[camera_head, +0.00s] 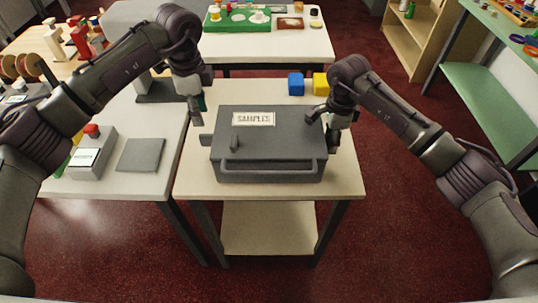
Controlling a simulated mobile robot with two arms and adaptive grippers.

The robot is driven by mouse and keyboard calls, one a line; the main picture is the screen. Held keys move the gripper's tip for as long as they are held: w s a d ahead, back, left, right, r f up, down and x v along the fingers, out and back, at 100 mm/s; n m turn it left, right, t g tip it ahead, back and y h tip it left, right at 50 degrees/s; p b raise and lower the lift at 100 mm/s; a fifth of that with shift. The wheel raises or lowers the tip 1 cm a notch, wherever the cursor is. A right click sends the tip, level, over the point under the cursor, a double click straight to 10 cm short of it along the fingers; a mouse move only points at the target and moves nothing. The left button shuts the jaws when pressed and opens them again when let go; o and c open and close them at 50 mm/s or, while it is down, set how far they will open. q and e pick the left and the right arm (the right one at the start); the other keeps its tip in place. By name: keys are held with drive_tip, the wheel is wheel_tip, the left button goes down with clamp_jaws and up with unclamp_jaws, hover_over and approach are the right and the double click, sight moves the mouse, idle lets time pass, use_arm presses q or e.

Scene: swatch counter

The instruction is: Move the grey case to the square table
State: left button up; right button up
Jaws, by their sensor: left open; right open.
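The grey case (270,150) is a closed dark grey box with a "SAMPLES" label on its lid and a bar handle along its front. It sits on a small pale-topped table (345,184) with a lower shelf. My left gripper (197,113) is open beside the case's back left side, above a tab that sticks out there. My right gripper (334,142) is open close to the case's right side. I cannot tell whether it touches the case. Its fingers are partly hidden by my arm. I cannot tell for certain which table is the square one.
Blue (296,83) and yellow (321,83) blocks stand behind the case. A white table (170,120) on the left holds a device with a red button (92,131) and a grey slab (141,155). Another table (310,47) with a green tray stands behind. Red floor is open at right.

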wheel_tip(320, 180, up, 11)
drive_tip(key=shift+f, duration=0.2)
idle(0.6)
